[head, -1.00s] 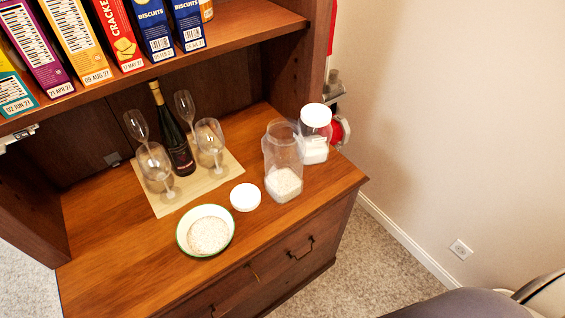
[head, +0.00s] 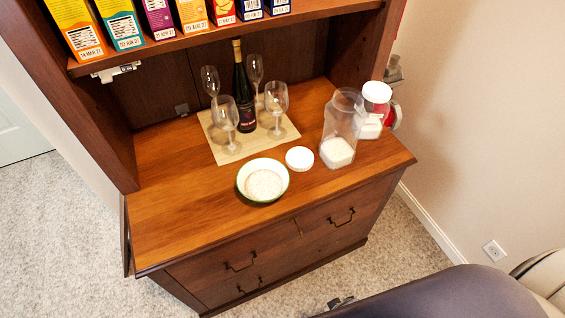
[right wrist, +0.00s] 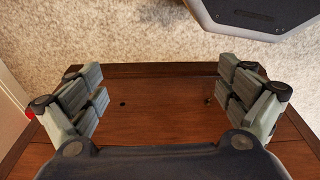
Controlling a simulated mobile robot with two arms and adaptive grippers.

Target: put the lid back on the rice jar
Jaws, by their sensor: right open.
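The clear rice jar (head: 338,150) stands open on the right part of the counter, with white rice in its bottom. A round white lid (head: 299,158) lies flat on the counter just left of the jar, apart from it. My right gripper (right wrist: 162,92) is open and empty in the right wrist view, its fingers wide apart over brown wood. In the head view my right arm comes in at bottom right, in front of the cabinet; only a small dark tip of the gripper shows there. My left gripper is not in view.
A bowl of rice (head: 263,181) sits left of the lid. Several wine glasses and a bottle (head: 244,100) stand on a mat (head: 232,155). Boxes line the shelf above. The counter's left front is clear.

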